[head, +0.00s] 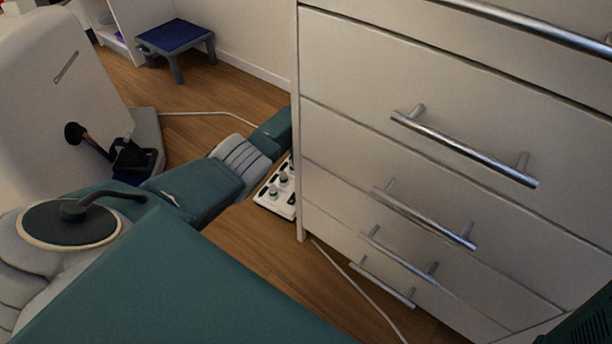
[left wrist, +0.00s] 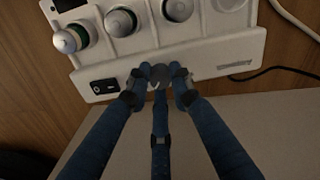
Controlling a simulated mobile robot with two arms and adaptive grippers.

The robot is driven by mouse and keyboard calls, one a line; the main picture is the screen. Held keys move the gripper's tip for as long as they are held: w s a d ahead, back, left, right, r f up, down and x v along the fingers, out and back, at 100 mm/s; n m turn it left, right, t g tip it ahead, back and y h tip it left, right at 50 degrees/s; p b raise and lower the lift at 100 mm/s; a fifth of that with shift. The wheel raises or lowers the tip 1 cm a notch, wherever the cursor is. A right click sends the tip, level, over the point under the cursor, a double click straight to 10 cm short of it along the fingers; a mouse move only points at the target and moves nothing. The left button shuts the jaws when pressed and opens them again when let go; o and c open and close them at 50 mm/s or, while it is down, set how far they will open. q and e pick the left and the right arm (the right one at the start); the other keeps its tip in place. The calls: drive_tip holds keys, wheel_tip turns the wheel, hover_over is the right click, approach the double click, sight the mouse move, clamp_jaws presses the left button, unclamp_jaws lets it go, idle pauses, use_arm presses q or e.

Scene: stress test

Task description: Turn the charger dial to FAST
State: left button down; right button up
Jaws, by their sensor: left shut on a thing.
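The charger (head: 277,205) is a white box on the wooden floor, beside the drawer cabinet and partly hidden by it and my left arm. In the left wrist view the charger (left wrist: 205,55) fills the top, with several round knobs in a row and a black rocker switch (left wrist: 104,86) at its lower left. My left gripper (left wrist: 160,76) has its blue fingers closed around a small grey dial (left wrist: 160,83) at the charger's front edge. The fingertips hide most of it. Its setting and any FAST mark cannot be read. My right gripper is not in view.
A white drawer cabinet (head: 360,75) with metal bar handles stands close on the right. A white cable (head: 358,285) runs along the floor by it. A blue-topped step stool (head: 176,37) stands at the back. A black cable (left wrist: 265,73) lies beside the charger.

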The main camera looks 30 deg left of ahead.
use_arm(q)
drive_tip(key=shift+m, duration=0.4)
drive_tip(key=c, duration=1.5)
unclamp_jaws()
drive_tip(key=shift+c, duration=0.2)
drive_tip(key=shift+r, duration=0.1)
wheel_tip(320, 180, up, 12)
